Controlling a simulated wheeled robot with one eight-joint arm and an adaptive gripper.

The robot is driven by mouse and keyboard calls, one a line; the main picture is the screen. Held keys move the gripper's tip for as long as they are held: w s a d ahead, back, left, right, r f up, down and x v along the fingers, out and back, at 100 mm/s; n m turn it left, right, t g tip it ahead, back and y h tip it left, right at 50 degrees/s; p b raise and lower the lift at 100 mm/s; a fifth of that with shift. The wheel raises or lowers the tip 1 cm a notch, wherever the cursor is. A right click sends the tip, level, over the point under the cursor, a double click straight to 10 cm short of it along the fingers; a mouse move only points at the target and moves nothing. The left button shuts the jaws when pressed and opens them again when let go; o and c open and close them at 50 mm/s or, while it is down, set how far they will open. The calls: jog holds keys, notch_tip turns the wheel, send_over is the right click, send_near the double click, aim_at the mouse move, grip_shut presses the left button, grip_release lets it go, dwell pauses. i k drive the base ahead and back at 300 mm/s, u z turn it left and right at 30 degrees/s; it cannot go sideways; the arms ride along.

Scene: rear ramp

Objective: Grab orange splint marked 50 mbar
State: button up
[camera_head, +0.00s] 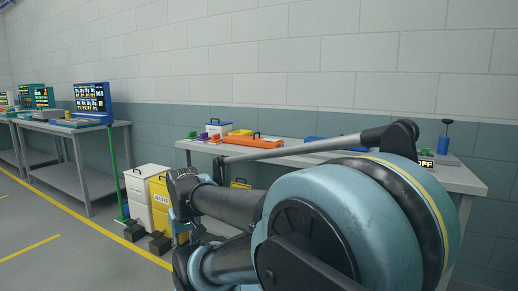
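An orange item (252,141) lies flat on the right workbench, toward its left half. It looks like a long orange case or splint with dark parts on top. Any marking on it is too small to read, so I cannot tell whether it says 50 mbar. My arm fills the lower middle of the view, in front of the bench. Its dark end, which seems to be my gripper (183,192), is left of and below the orange item in the picture, apart from it. Its fingers cannot be made out.
The bench (462,180) also holds a white-and-blue box (217,128), a yellow item (240,132), small green and purple pieces and a blue item (322,142). White (138,190) and yellow (159,197) bins stand left of it. Open floor lies at lower left.

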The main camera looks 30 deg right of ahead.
aim_at(270, 144)
jog(key=z, duration=0.05)
jog(key=k, duration=0.2)
jog(key=z, duration=1.3)
jog(key=i, duration=1)
jog(key=u, duration=0.05)
